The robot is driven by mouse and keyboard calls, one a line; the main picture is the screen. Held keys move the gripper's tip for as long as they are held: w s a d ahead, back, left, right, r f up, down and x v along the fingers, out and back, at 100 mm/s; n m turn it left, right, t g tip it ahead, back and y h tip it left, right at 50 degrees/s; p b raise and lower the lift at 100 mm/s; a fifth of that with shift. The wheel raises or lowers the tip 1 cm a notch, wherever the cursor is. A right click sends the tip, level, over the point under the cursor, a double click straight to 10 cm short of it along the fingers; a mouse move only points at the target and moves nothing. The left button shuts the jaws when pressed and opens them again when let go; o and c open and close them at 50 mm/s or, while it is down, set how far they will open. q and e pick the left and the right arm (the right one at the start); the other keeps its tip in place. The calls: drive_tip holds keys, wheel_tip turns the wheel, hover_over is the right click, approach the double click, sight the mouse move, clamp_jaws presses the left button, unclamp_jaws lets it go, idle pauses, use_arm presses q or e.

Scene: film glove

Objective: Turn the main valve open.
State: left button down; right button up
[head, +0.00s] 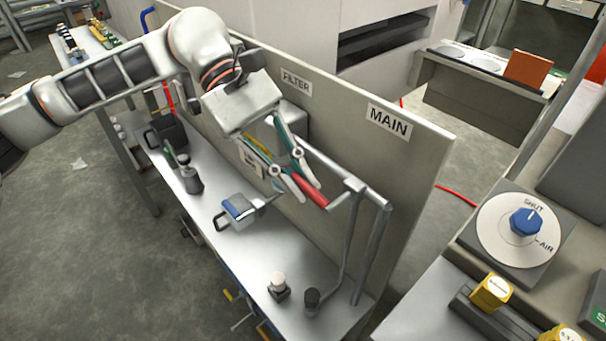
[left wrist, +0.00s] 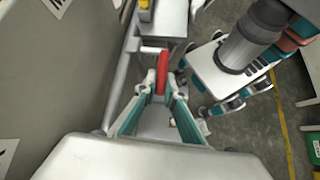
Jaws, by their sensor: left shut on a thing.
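The main valve's red lever handle (head: 312,192) is by the grey pipe (head: 352,240), below and left of the MAIN sign (head: 388,122) in the head view. My left gripper (head: 306,187) reaches down from the upper left. It is shut on the red handle, with the fingers on either side of it. The handle also shows between the fingertips in the left wrist view (left wrist: 161,73). The fingers hide part of the handle. My right gripper does not show.
The upright panel (head: 420,165) stands behind the pipes. The bench (head: 245,262) holds a blue-topped container (head: 238,209) and small fittings. A blue knob (head: 525,221) on a dial points toward SHUT at the right.

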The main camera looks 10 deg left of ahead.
use_arm(q)
drive_tip(key=shift+f+h+b, duration=0.3)
drive_tip(key=shift+h+b, duration=0.1)
drive_tip(key=shift+b, duration=0.05)
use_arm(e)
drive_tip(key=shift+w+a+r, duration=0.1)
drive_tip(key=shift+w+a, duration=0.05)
use_arm(q)
drive_tip(key=shift+r+g, duration=0.1)
drive_tip(key=shift+g, duration=0.2)
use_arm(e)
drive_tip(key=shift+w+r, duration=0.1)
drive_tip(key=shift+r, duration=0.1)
use_arm(q)
drive_tip(key=c, duration=2.1)
unclamp_jaws()
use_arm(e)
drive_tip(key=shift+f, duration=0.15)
use_arm(q)
drive_tip(key=shift+w+a, duration=0.1)
drive_tip(key=shift+a, duration=0.05)
drive_tip(key=v, duration=1.1)
drive_tip(key=shift+w+a+r, duration=0.1)
drive_tip(key=shift+a+r, duration=0.05)
drive_tip(key=shift+a, duration=0.15)
